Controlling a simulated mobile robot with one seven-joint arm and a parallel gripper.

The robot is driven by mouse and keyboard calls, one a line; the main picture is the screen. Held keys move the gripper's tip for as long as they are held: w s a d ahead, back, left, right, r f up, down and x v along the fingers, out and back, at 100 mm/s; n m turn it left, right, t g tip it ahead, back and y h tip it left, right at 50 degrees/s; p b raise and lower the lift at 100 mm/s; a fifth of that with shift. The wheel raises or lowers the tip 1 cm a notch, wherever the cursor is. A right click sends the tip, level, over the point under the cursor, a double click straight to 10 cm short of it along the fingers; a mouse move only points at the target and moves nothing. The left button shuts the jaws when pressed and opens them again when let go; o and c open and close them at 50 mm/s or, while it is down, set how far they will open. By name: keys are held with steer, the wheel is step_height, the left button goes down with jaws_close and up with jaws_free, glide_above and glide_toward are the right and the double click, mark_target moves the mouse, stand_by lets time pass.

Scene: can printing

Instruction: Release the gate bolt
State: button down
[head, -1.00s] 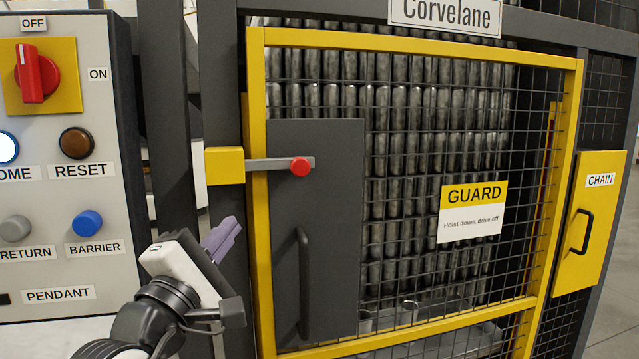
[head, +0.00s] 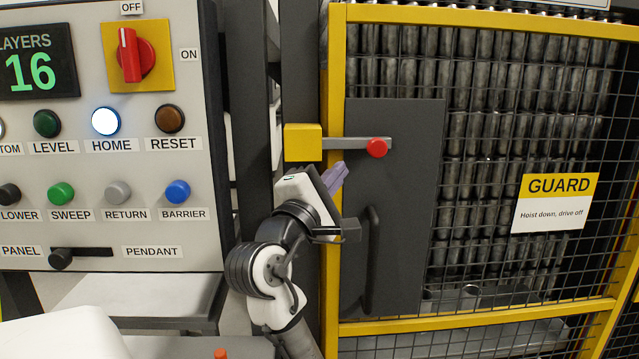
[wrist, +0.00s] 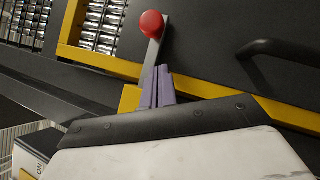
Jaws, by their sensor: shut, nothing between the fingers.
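The gate bolt is a flat grey bar (head: 346,143) with a red knob (head: 377,147) at its right end. It runs level from a yellow block (head: 303,142) on the post across the gate's yellow frame onto the dark gate panel (head: 415,190). In the wrist view the red knob (wrist: 152,24) and bar (wrist: 152,58) lie just beyond my fingertips. My gripper (head: 340,168), with purple fingers, is shut and empty, just below the bar in the head view. In the wrist view its fingertips (wrist: 158,68) overlap the bar's near part; I cannot tell whether they touch it.
A dark vertical handle (head: 372,260) is on the gate panel below the bolt. A control panel (head: 150,235) with a red switch and several buttons stands at the left. Wire mesh with a GUARD sign (head: 556,203) covers the gate's right side, with rows of cans behind.

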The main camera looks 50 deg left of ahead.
steer(key=w, duration=0.1)
steer(key=w+d+r+p, duration=0.1)
steer(key=w, duration=0.1)
steer(key=shift+w+d+r, duration=0.1)
steer(key=shift+d+r, duration=0.3)
steer(key=shift+w+d+p, duration=0.45)
steer(key=shift+w+d, duration=1.1)
steer(key=shift+w, duration=0.15)
steer(key=shift+f, duration=0.1)
